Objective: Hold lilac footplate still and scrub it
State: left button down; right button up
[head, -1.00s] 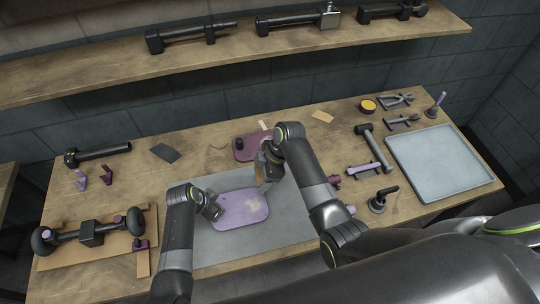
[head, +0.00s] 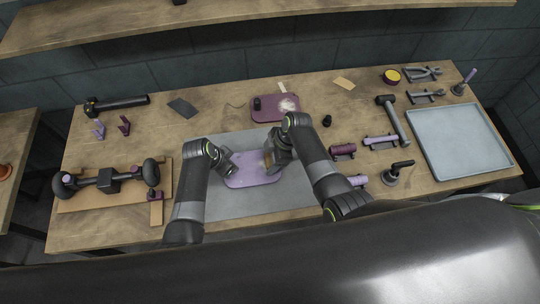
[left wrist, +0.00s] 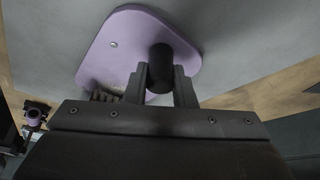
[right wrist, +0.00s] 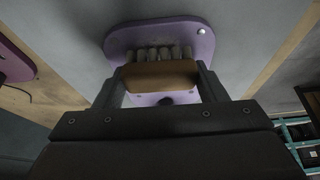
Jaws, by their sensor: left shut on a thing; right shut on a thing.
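The lilac footplate (head: 250,178) lies flat on the grey mat, and a black knob (left wrist: 160,68) stands up from it. My left gripper (head: 228,165) is shut on the knob at the plate's left end; its jaws sit on either side of the knob in the left wrist view. My right gripper (head: 270,158) is shut on a wood-backed brush (right wrist: 160,76). The brush's pale bristles point at the lilac plate and appear to be on it, near its right end. The right gripper and brush hide part of the plate in the head view.
A maroon plate (head: 268,113) with a black knob and a pale smear lies behind. A grey tray (head: 462,145), hammer (head: 393,118) and clamp-like parts are at right. A wheel assembly (head: 105,181) on cardboard is at left. The grey mat (head: 235,205) is bare in front.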

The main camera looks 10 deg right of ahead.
jog(key=shift+f, duration=0.6)
dwell(0.9)
jog(key=shift+s, duration=0.1)
jog(key=shift+s, duration=0.65)
jog(key=shift+w, duration=0.1)
jog(key=shift+w, duration=1.4)
jog(key=shift+s, duration=1.55)
